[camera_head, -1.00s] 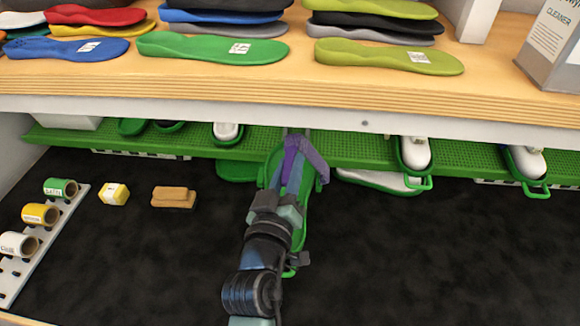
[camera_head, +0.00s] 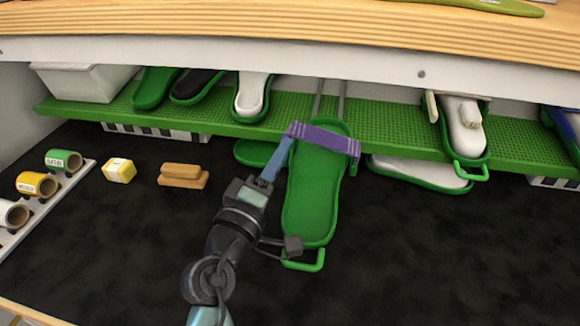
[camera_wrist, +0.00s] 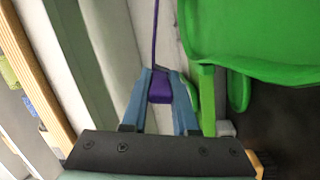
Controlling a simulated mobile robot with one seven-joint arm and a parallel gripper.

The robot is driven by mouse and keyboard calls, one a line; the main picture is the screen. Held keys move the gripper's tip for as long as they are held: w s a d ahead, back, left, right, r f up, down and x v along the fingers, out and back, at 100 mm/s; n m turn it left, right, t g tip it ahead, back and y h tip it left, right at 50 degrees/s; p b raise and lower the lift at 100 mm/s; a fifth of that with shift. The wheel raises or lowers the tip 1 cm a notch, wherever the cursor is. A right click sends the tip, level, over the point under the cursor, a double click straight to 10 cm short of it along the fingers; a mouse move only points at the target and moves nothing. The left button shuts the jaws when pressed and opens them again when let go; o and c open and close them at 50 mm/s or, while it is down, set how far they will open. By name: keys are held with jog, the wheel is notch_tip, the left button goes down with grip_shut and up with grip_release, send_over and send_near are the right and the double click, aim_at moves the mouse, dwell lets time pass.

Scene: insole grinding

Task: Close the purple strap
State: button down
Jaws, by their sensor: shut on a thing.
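The purple strap (camera_head: 325,140) runs crosswise over the upper part of a green sole-shaped holder (camera_head: 313,195) in the head view. The holder sticks out toward me from the green perforated shelf. My gripper (camera_head: 279,156) is at the strap's left end, beside the holder's left edge. In the wrist view, the two blue fingers of my gripper (camera_wrist: 163,95) are shut on the purple end piece (camera_wrist: 160,86), with a thin purple line running up from it. The holder (camera_wrist: 250,35) shows at the right there. Whether the strap's left end touches the holder is hidden.
Green holders with white soles (camera_head: 465,130) stand right on the shelf (camera_head: 385,130). A white sole (camera_head: 420,172) lies below it. A wooden block (camera_head: 183,176), a yellow-and-white block (camera_head: 119,170) and labelled rolls (camera_head: 37,185) are at left. The dark surface in front is clear.

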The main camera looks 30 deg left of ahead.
jog(key=shift+w+a+f+n+t+b, duration=0.1)
jog(key=shift+a+f+n+b, duration=0.1)
jog(key=shift+f+n+b, duration=0.4)
jog(key=shift+w+a+f+n+t+b, duration=0.15)
jog(key=shift+f+n+b, duration=0.3)
jog(key=shift+f+b, duration=0.25)
jog(key=shift+s+a+f+n+t+b, duration=0.1)
jog(key=shift+a+f+n+b, duration=0.1)
jog(key=shift+f+n+b, duration=0.4)
jog(key=shift+f, duration=0.1)
jog(key=c, duration=0.7)
grip_release()
jog(key=shift+w, duration=0.1)
jog(key=b+v, duration=0.2)
jog(key=v, duration=1.1)
